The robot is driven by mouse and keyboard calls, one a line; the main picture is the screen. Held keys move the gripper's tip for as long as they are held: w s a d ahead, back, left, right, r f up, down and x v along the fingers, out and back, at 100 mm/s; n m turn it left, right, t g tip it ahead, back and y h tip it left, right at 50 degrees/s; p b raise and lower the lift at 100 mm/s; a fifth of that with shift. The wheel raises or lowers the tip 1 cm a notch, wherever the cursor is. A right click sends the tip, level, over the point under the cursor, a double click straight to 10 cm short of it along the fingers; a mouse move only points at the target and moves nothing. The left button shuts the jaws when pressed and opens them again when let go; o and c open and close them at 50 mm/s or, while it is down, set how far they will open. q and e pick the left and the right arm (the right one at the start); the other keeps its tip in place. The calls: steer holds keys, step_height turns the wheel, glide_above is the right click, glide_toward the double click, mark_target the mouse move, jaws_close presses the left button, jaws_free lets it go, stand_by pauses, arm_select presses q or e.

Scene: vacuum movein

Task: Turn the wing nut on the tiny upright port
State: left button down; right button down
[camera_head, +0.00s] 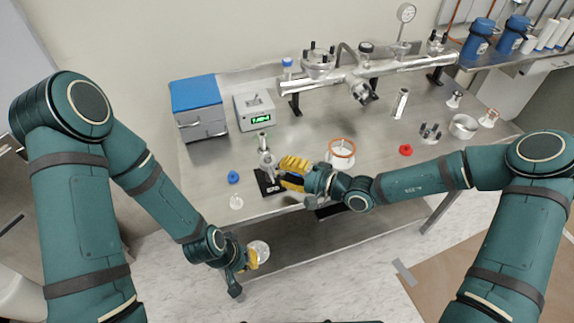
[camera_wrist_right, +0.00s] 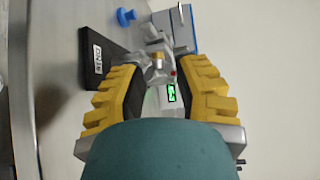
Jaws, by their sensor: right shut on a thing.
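The tiny upright port (camera_head: 267,161) is a small metal fitting on a black labelled stand (camera_head: 267,184) near the bench's front edge. My right gripper (camera_head: 281,172) reaches it from the right with its yellow ribbed fingers. In the right wrist view the fingertips (camera_wrist_right: 166,70) are shut on the port's metal clamp (camera_wrist_right: 158,71), where the wing nut sits; the wing nut's shape is not clear. The black stand (camera_wrist_right: 108,53) shows beside the fingers. My left gripper (camera_head: 250,262) is low in front of the bench, next to a pale round thing (camera_head: 260,250); its jaw opening is unclear.
A blue cap (camera_head: 233,177) and a small white piece (camera_head: 236,202) lie left of the stand. A gauge box (camera_head: 255,112) and blue-topped box (camera_head: 198,108) stand behind. An orange-ringed flange (camera_head: 341,153) is to the right. A metal manifold (camera_head: 365,72) runs along the back.

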steer(key=shift+a+r+m+g+h+p, duration=0.15)
steer(key=shift+r+m+g+h+p, duration=0.35)
steer(key=shift+p, duration=0.75)
steer(key=shift+f+m+g+h+p, duration=0.25)
steer(key=shift+m+g+h+p, duration=0.6)
steer(key=shift+p, duration=0.35)
steer(key=c, duration=0.6)
jaws_free()
steer(key=shift+s, duration=0.1)
steer(key=shift+d, duration=0.25)
steer(key=v, duration=1.1)
steer(key=shift+s+d+r, duration=0.1)
steer(key=shift+d+r, duration=0.1)
steer(key=shift+d, duration=0.05)
